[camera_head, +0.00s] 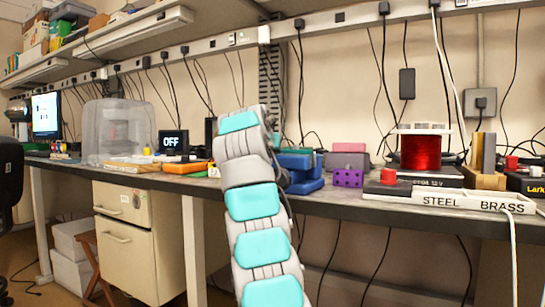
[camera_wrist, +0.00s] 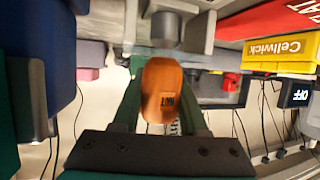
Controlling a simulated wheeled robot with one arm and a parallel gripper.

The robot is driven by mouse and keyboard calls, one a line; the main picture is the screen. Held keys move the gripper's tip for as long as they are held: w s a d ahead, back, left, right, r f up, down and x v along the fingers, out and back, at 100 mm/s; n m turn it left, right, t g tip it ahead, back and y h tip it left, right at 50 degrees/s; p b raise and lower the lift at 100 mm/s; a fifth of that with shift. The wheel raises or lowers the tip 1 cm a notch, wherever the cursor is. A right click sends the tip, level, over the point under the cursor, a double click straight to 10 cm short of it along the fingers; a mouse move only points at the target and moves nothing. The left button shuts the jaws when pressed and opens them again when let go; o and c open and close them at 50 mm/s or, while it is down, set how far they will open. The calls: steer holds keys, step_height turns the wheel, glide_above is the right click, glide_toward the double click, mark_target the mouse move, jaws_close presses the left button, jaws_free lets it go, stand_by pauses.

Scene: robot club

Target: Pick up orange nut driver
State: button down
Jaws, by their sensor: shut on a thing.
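The orange nut driver (camera_wrist: 161,92) shows in the wrist view as a rounded orange handle with dark lettering. It lies between the two green fingers of my gripper (camera_wrist: 160,72), which is shut on it. Its far end is hidden, so I cannot tell whether it is clear of what lies beyond. In the head view my arm covers the gripper and the nut driver.
The workbench (camera_head: 345,207) holds a blue vise (camera_head: 300,170), a purple block (camera_head: 348,178), a red spool (camera_head: 424,152) and a clear enclosure (camera_head: 118,130). A yellow Cellwick box (camera_wrist: 285,50) is at right in the wrist view. Cables hang behind.

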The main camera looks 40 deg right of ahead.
step_height(320, 180, up, 10)
steer(key=p, duration=0.9)
steer(key=c, duration=1)
jaws_free()
jaws_close()
step_height(320, 180, up, 3)
steer(key=p, duration=0.4)
steer(key=shift+r, duration=0.2)
